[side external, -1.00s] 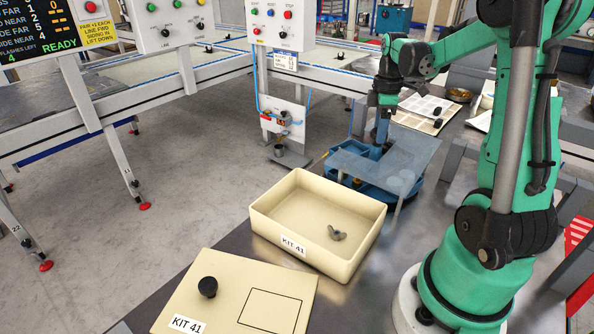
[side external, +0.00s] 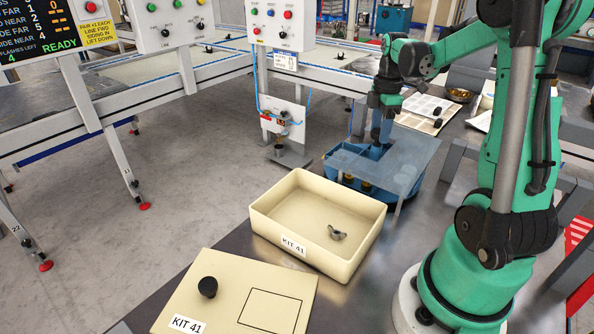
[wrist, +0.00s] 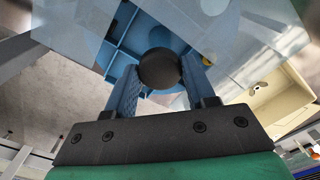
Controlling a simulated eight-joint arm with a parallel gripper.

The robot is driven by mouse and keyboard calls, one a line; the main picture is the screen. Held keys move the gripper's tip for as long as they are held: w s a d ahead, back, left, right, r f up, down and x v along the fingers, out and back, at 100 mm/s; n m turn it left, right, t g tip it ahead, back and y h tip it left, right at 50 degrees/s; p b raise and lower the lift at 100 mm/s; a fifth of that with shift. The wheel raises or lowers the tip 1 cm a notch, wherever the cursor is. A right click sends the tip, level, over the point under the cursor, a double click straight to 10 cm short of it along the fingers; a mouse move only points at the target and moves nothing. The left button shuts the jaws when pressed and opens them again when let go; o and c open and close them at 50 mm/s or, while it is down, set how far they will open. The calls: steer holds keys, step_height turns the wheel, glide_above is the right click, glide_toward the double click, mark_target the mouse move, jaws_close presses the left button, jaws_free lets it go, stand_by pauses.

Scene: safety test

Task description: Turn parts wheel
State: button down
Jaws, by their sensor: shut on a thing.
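The blue parts wheel (side external: 345,158) stands on the metal bench behind the tan kit box, under a see-through cover (side external: 400,150). It is divided into compartments, and some brass-coloured parts show in the near ones. In the wrist view the wheel (wrist: 126,50) shows blue dividers. My gripper (wrist: 158,82) is shut on a round dark knob (wrist: 159,67) at the wheel's middle, one blue finger on each side. In the side view my gripper (side external: 381,138) reaches down at the wheel and its fingertips are partly hidden by the cover.
The open tan KIT 41 box (side external: 290,222) holds a grey metal part (side external: 337,233). Its lid (side external: 240,295) with a black knob lies in front. Printed sheets (side external: 425,108) and a brass-coloured bowl (side external: 459,95) lie at the back. A control panel post stands at left.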

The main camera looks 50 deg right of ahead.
steer(key=shift+c, duration=1.5)
jaws_free()
steer(key=shift+r, duration=2.8)
